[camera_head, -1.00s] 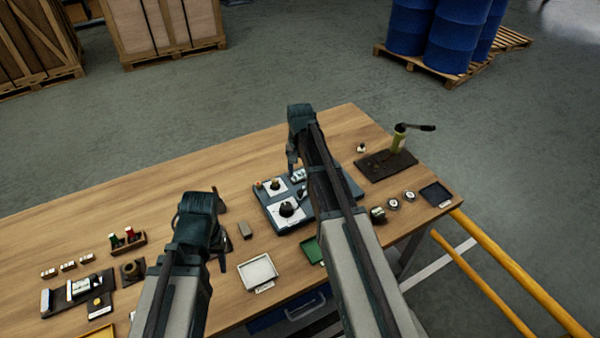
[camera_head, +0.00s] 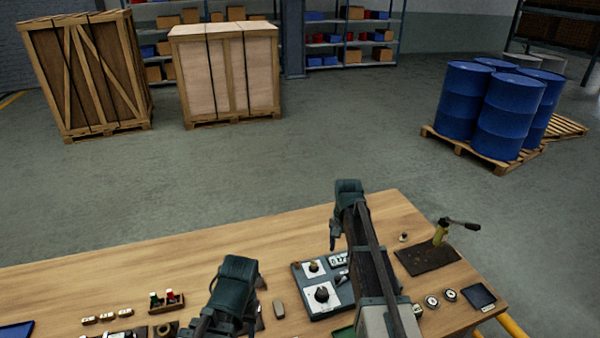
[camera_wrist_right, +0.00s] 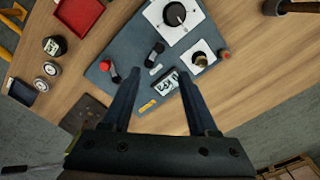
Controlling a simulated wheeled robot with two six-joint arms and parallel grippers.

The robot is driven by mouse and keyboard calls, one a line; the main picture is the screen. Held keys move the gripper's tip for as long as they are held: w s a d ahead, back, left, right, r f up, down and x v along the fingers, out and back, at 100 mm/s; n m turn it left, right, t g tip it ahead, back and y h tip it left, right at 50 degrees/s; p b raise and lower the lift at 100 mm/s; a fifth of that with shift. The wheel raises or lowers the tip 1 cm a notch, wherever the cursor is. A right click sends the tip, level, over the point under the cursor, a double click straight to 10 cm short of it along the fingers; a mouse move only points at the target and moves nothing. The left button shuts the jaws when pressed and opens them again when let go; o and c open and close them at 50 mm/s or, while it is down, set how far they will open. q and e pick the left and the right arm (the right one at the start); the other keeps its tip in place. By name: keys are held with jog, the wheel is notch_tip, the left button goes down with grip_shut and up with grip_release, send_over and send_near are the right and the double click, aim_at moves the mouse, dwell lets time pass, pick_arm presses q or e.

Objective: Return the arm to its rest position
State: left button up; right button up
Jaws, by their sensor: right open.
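My right arm reaches over the blue-grey control panel (camera_head: 318,300) on the wooden table. My right gripper (camera_head: 333,236) points down near the panel's far side in the head view. In the right wrist view its two dark fingers (camera_wrist_right: 160,98) are apart with nothing held between them, and the panel (camera_wrist_right: 118,52) with its knobs and small number display lies beyond them. My left gripper (camera_head: 262,302) is low over the table, left of a small grey block (camera_head: 278,309). Its fingers are mostly hidden by its own arm, and its opening is unclear.
A dark plate with a lever-handled device (camera_head: 440,234) stands right of the panel. Round gauges (camera_head: 432,301) and a dark tray (camera_head: 479,296) lie at the right edge. A holder with red and green pieces (camera_head: 168,301) is left. A red tray (camera_wrist_right: 80,18) shows in the wrist view.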

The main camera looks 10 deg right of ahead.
jog(key=s+a+f+n+b, duration=0.3)
jog(key=s+a+n, duration=0.1)
jog(key=s+a, duration=0.2)
jog(key=s+a+f+n+b, duration=0.2)
jog(key=s+a+n, duration=0.1)
jog(key=s+a, duration=0.4)
jog(key=s+a+f+n+h+b, duration=0.1)
jog(key=s+a+f+n+b, duration=0.2)
jog(key=s+a, duration=0.3)
jog(key=s+n, duration=0.1)
jog(key=s, duration=0.2)
jog(key=shift+s+a+f+n+b, duration=0.3)
jog(key=shift+s+f+b, duration=0.05)
jog(key=shift+s, duration=0.05)
